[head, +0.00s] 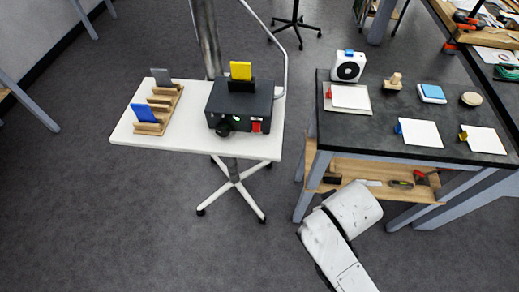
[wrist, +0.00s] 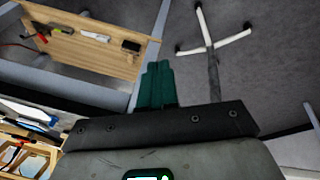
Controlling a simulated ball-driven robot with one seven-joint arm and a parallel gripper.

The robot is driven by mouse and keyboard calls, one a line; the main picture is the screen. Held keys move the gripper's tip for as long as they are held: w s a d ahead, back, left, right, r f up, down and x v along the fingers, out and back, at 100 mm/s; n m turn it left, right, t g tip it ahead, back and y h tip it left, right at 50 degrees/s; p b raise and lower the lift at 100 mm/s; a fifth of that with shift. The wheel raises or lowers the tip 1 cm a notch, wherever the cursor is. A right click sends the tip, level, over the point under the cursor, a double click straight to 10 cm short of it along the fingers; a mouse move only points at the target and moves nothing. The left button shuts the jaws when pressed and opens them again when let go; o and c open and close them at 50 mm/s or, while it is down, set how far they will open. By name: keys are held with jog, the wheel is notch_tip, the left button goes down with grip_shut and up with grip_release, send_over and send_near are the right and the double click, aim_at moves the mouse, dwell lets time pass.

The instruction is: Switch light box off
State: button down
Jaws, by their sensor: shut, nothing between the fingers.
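The light box, a dark box (head: 252,101), stands on a small white table (head: 185,140) in the head view. Its front has a black round knob (head: 223,128), a small green glow (head: 235,119) and a red switch (head: 256,127). A yellow piece (head: 240,70) stands in a slot on top. My gripper (wrist: 156,84) shows in the wrist view, its green fingers together with nothing between them. The head view shows my white arm low, right of the white table, with the gripper hidden. The light box is not in the wrist view.
A wooden rack (head: 161,108) with blue and grey pieces stands left on the white table. A dark workbench (head: 385,120) at right carries a white fan-like device (head: 348,66) and several pads. Its lower wooden shelf (head: 375,171) is near my arm. Floor is clear in front of the white table.

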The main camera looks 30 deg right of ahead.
aim_at(257, 130)
jog(key=w+a+r+m+t+h+b, duration=0.35)
jog(key=w+a+t+b, duration=0.2)
jog(key=w+b, duration=0.35)
jog(key=w+a+r+m+t+h+b, duration=0.2)
jog(key=a+r, duration=0.5)
jog(key=a, duration=0.4)
jog(key=t+h+b, duration=0.1)
jog(key=t+b, duration=0.1)
jog(key=t, duration=0.1)
jog(key=shift+w+r, duration=0.25)
jog(key=shift+w, duration=0.15)
jog(key=p+x, duration=0.1)
jog(key=x, duration=1.3)
jog(key=shift+r, duration=0.15)
